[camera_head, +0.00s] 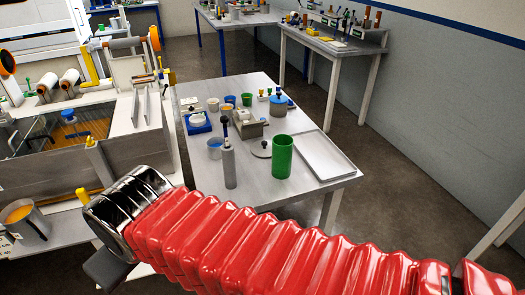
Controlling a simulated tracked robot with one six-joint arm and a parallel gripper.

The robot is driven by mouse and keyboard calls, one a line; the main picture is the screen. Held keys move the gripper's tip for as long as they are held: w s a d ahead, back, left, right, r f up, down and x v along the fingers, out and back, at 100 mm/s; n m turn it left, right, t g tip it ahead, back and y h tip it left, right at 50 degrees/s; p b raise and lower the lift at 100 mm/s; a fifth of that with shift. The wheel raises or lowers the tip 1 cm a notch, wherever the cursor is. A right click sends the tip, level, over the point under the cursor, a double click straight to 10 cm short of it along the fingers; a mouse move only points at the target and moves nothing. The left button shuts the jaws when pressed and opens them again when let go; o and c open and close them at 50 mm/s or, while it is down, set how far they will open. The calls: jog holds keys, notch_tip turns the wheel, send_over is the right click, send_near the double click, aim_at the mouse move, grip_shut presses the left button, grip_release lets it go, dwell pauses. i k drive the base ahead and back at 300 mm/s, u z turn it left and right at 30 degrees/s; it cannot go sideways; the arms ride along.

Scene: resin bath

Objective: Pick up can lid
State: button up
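A small round grey lid with a dark knob (262,150) lies on the grey table (205,178), just left of a green cylindrical can (282,157). I take this lid to be the can lid. The can stands upright and appears open at the top. My arm, in a red bellows sleeve, crosses the bottom of the view. Its dark end piece (105,268), at the lower left, is the only part of my gripper that seems to show, far to the left of and nearer than the lid. Its fingers cannot be made out.
A grey cylinder with a dark handle (229,166) stands left of the lid. A metal box (247,129) and several small pots are behind. A flat white tray (326,156) lies right of the can. The bath (60,137) stands left of the table.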

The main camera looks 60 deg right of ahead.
aim_at(264, 149)
jog(key=z, duration=0.1)
jog(key=i, duration=1)
jog(key=k, duration=0.2)
jog(key=u, duration=0.1)
